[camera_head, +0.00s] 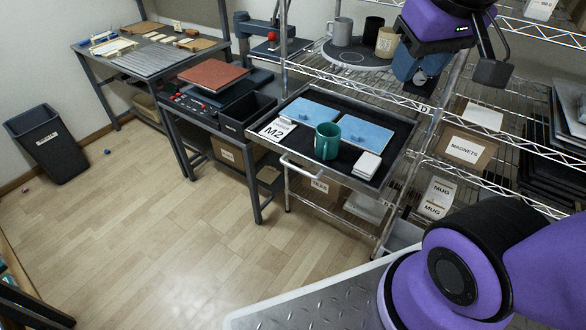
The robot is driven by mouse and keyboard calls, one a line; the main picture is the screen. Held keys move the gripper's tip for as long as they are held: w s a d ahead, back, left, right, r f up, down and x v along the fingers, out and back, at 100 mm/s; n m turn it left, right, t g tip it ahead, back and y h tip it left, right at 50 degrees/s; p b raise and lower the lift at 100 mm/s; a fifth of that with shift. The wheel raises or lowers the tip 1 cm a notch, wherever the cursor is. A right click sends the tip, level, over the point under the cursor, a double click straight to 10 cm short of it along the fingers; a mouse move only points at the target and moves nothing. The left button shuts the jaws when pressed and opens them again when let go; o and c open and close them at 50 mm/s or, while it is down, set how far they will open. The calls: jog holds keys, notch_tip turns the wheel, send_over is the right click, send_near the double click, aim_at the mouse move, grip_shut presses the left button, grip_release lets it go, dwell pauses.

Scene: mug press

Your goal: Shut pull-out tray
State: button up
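The pull-out tray (306,177) is a dark tray with a metal rim and a front bar handle (297,169). It sticks out from the wire rack, with its handle facing the open floor. On it are two light blue pads (366,133), a green mug (327,141) standing upright, a small white stack (367,165) and a white card (277,129) marked M2. My gripper (490,71) hangs at the upper right, above the rack side and apart from the tray. One dark finger shows clearly; the other cannot be made out, so its opening is unclear.
A dark side table (187,117) with a red-topped device (213,75) stands left of the tray. Mugs stand on a round grey base (357,55) on the rack behind. A bin (50,143) stands far left. The wooden floor (150,235) in front is mostly clear.

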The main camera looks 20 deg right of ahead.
jog(key=w+a+f+n+g+h, duration=0.1)
jog(key=w+a+f+g+h, duration=0.1)
jog(key=w+f+h, duration=0.5)
jog(key=w+a+f+g+h, duration=0.2)
jog(key=w+f+h, duration=0.1)
jog(key=w+f, duration=0.75)
jog(key=n+t+h, duration=0.2)
jog(key=n+t, duration=0.4)
jog(key=t, duration=0.3)
send_near(294, 166)
jog(key=x, duration=1)
jog(key=shift+f, duration=0.4)
grip_shut()
